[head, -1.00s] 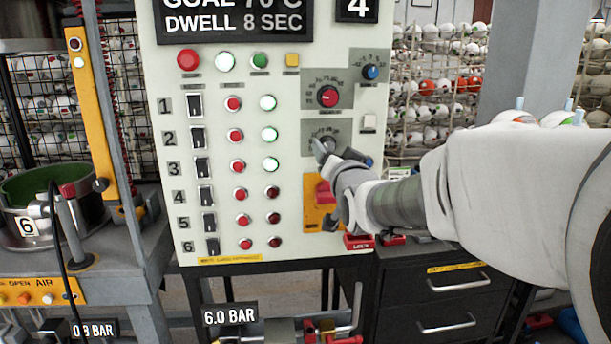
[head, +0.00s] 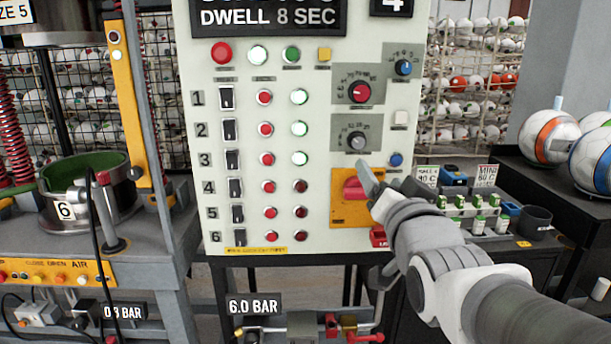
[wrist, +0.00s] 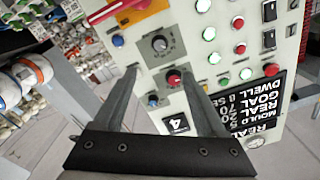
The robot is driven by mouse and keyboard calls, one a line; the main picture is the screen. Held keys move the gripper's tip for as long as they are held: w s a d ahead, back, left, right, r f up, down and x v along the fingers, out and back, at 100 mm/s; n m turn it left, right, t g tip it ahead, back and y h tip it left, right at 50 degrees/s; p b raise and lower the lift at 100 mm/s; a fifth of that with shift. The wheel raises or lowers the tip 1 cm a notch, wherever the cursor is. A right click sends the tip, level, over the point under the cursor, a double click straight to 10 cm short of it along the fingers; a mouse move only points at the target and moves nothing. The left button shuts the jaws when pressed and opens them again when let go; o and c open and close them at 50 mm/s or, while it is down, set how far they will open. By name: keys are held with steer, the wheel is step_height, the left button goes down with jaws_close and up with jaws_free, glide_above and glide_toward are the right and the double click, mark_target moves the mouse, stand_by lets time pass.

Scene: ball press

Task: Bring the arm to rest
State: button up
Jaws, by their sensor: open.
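My gripper (head: 379,183) is in front of the lower right of a pale control panel (head: 325,208), near a red rotary switch (head: 354,188) on a yellow plate. In the wrist view the two fingers of my gripper (wrist: 165,92) are apart, with nothing held between them. I cannot tell how far the fingertips are from the panel. My arm reaches in from the lower right of the head view.
A press with a round green-lined mould (head: 88,205) stands at the left. Hoses and valves (head: 340,326) sit below the panel.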

steer(key=shift+s, duration=0.15)
steer(key=s+f+n+g+p, duration=0.2)
steer(key=s+g+p, duration=0.3)
steer(key=s, duration=0.4)
steer(key=s+f+n+g+p, duration=0.3)
steer(key=s+g+p, duration=0.1)
steer(key=s+g, duration=0.3)
steer(key=shift+s+f+n+p, duration=0.3)
steer(key=shift+s+p, duration=0.1)
steer(key=shift+s, duration=0.45)
